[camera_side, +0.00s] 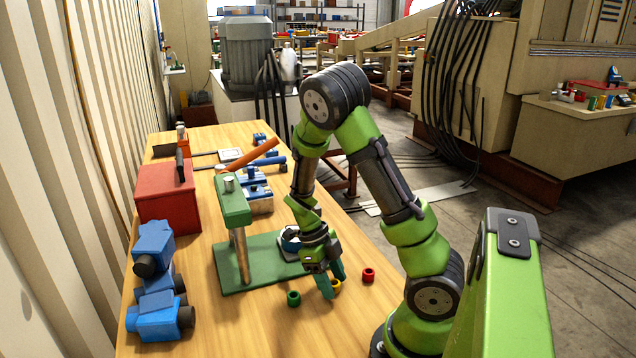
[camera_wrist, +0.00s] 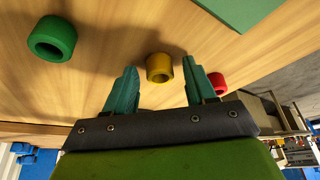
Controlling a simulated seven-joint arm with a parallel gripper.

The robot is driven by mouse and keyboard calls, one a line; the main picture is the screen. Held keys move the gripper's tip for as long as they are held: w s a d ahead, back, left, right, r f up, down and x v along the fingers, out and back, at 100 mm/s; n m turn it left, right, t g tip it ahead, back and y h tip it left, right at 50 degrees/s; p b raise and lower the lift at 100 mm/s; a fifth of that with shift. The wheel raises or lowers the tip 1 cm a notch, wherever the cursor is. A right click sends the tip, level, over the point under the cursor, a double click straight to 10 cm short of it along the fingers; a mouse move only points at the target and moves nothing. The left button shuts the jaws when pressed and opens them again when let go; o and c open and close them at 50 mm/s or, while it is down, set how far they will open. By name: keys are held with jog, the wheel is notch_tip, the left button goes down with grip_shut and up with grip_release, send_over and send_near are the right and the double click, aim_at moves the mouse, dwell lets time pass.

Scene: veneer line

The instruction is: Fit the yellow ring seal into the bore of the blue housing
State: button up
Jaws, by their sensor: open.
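The yellow ring seal (camera_side: 336,286) lies on the wooden table beside my gripper's fingertips. In the wrist view the yellow ring (camera_wrist: 160,68) appears between the two teal fingers, with clear space on both sides. My gripper (camera_side: 329,283) points down, low over the table, open and empty. The housing does not show in the wrist view.
A green ring (camera_side: 294,298) lies left of my gripper and a red ring (camera_side: 368,275) lies right. The green press (camera_side: 232,205) stands close behind on its plate. A red toolbox (camera_side: 167,195) and blue machine parts (camera_side: 160,318) are at the left. The front table area is clear.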

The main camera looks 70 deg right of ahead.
jog(key=d+v, duration=0.1)
jog(key=v, duration=1.5)
jog(key=s+a+r+n+t, duration=0.1)
jog(key=a+r+n+t, duration=0.2)
jog(key=n, duration=0.7)
jog(key=s+a+r+n+t+y, duration=0.1)
jog(key=a+r+n+t, duration=0.2)
jog(key=a+n, duration=0.5)
jog(key=s+a+r+n+t, duration=0.1)
jog(key=a+n+t, duration=0.3)
jog(key=n, duration=0.8)
jog(key=shift+s+a+r+t+y, duration=0.2)
jog(key=shift+a+r+t+y, duration=0.2)
jog(key=shift+a+r, duration=0.45)
jog(key=shift+o, duration=0.5)
jog(key=n, duration=0.2)
jog(key=a+n+t, duration=0.1)
jog(key=shift+s+r, duration=0.3)
jog(key=shift+f, duration=0.1)
